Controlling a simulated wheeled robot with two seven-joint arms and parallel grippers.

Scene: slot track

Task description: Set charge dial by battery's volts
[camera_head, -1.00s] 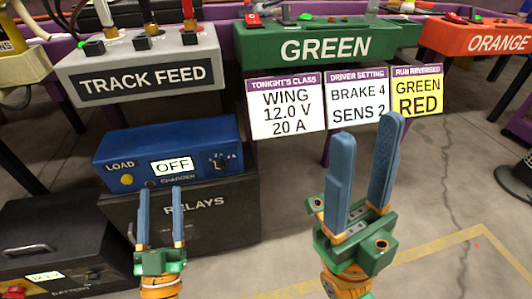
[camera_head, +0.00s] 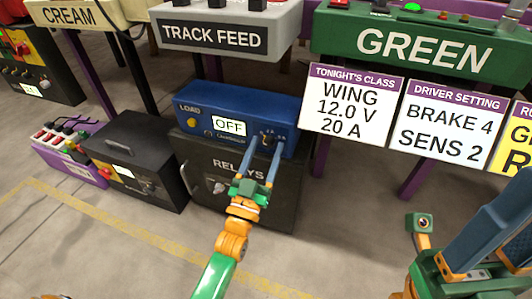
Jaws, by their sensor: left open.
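The blue charger (camera_head: 203,117) sits on the black relays box (camera_head: 200,155). Its screen (camera_head: 229,125) reads OFF. Its charge dial (camera_head: 268,137) is at the right of its front. The tips of my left gripper (camera_head: 266,147) are at the dial, one finger on each side of it. The gripper is open; I cannot tell whether it touches the dial, and the dial's setting is unreadable. The black battery box (camera_head: 145,140) stands left of the relays box; its small lit display (camera_head: 122,171) is too small to read. My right gripper (camera_head: 490,235) is open and empty at lower right, partly cut off.
The grey TRACK FEED box (camera_head: 190,35) and green GREEN box (camera_head: 400,50) are above and behind. Cards hang below the green one; one (camera_head: 347,105) reads WING, 12.0 V, 20 A. A purple box (camera_head: 75,145) stands far left. The floor in front is clear.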

